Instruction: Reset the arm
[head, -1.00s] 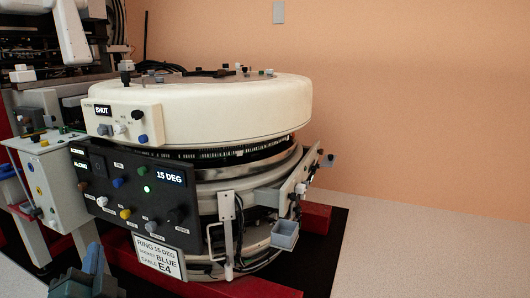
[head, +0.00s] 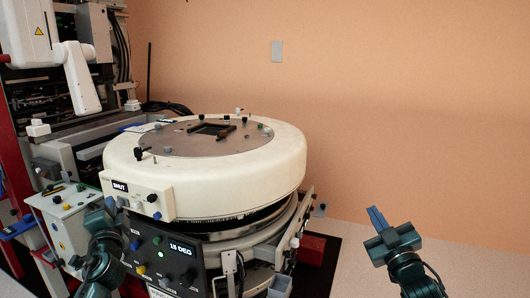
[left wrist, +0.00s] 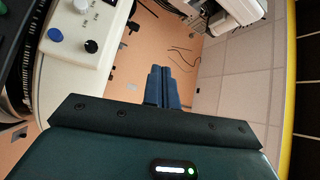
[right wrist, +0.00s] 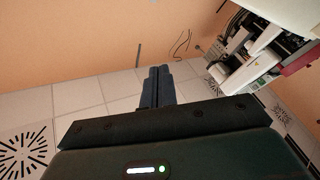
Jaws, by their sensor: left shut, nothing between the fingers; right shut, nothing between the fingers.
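My left gripper (head: 111,204) is raised in front of the machine's left side, close to the control panels; I cannot tell whether it touches them. In the left wrist view its blue fingers (left wrist: 163,88) are together and empty. My right gripper (head: 377,218) is raised to the right of the machine, clear of it. In the right wrist view its fingers (right wrist: 158,88) are together and empty. A white jointed arm (head: 80,75) hangs at the upper left of the head view, beside the rack.
The round white machine (head: 230,185) carries a "SHUT" display (head: 119,186) and a black panel reading "15 DEG" (head: 180,248). A white box with knobs (head: 70,225) stands at its left. The light surface (head: 455,260) at the right is clear.

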